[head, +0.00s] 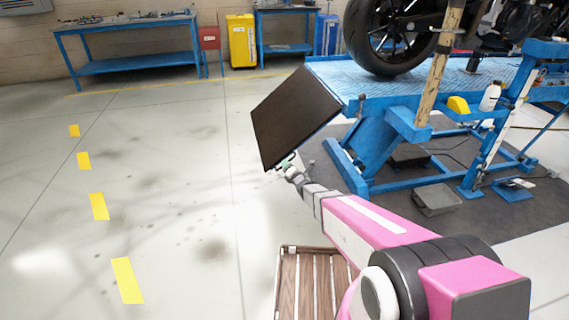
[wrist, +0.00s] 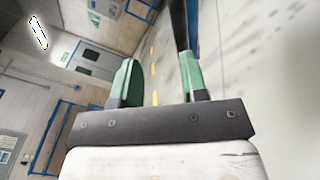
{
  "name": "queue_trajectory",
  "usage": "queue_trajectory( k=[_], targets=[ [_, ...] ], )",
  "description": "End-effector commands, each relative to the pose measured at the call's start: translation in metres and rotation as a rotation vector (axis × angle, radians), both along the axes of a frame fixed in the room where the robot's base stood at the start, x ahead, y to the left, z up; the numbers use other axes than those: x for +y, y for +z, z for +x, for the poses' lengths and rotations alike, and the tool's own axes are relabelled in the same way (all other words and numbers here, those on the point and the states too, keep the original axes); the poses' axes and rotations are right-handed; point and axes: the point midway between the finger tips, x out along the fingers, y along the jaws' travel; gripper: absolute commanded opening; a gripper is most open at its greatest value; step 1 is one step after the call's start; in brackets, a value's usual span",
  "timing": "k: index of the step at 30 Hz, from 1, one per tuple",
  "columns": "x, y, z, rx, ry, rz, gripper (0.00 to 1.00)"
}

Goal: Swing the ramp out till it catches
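The ramp (head: 293,117) is a dark flat panel at the left end of the blue motorcycle lift (head: 345,88). It is tilted, with its lower corner toward me. My gripper (head: 284,164) is at that lower edge, with its green fingers small and partly hidden there. In the wrist view my gripper (wrist: 158,80) has its two green fingers spread apart with nothing visible between them. A dark narrow strip, apparently the ramp's edge (wrist: 179,22), shows just beyond the right finger. I cannot tell whether that finger touches it. The ramp's catch is not visible.
A motorcycle wheel (head: 392,32) stands on the lift, beside a wooden post (head: 438,65). A slatted wooden pallet (head: 308,285) lies below my arm. A grey tray (head: 437,199) is on the dark mat. The floor left of the ramp is clear, with yellow marks (head: 127,280).

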Motion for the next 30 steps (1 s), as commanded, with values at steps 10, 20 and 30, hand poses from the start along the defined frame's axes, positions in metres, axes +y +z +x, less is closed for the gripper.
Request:
queue_trajectory(
  k=[10,20,30],
  targets=[
    [-0.030,-0.002,-0.048,0.002,-0.003,0.000,0.40],
    [-0.031,-0.003,-0.050,0.001,-0.002,0.000,0.40],
    [-0.047,0.003,-0.047,0.101,-0.061,0.052,0.40]
  ],
)
